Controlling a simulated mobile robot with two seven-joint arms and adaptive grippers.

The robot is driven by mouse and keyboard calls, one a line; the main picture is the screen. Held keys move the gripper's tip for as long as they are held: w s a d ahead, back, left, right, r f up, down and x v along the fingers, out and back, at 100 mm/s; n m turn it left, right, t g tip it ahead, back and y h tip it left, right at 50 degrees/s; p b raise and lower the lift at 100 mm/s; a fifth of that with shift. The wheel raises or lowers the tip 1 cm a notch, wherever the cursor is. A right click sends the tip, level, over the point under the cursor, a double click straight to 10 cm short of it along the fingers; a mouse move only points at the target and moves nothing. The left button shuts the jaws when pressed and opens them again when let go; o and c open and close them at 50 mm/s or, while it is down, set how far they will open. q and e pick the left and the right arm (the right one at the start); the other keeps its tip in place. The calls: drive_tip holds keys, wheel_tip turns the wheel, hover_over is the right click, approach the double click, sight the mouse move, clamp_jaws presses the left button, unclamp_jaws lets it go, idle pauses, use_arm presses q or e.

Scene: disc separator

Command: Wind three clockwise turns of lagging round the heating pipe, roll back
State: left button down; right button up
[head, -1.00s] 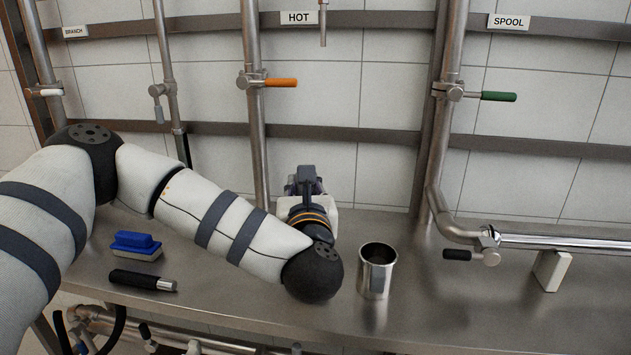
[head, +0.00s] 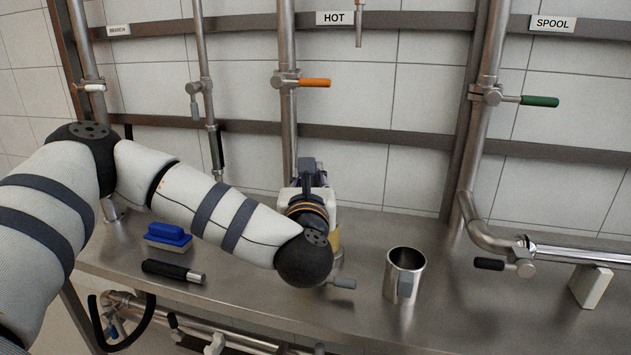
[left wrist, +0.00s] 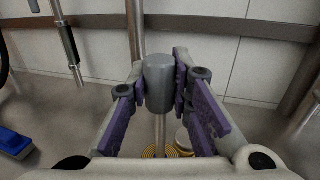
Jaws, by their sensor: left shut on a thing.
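A vertical steel pipe (head: 288,120) under the HOT label (head: 335,18) has an orange lever valve (head: 313,82). I cannot tell whether this is the heating pipe, and I see no lagging that I can name for sure. My left gripper (head: 308,172) is in front of the lower end of this pipe, partly hidden by its own wrist. In the left wrist view its purple pads (left wrist: 161,82) are shut on a grey cylindrical grip (left wrist: 158,75) on a thin metal rod. Yellow ringed parts (left wrist: 165,152) show below the rod. My right gripper is in neither view.
A steel cup (head: 405,275) stands right of my left wrist. A blue brush (head: 168,233) and a black-handled tool (head: 172,270) lie on the steel bench (head: 250,305) at left. A horizontal pipe (head: 575,253) on a block (head: 592,286) is at right.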

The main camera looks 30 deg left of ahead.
use_arm(q)
drive_tip(key=shift+w+a, duration=0.4)
drive_tip(key=shift+a, duration=0.4)
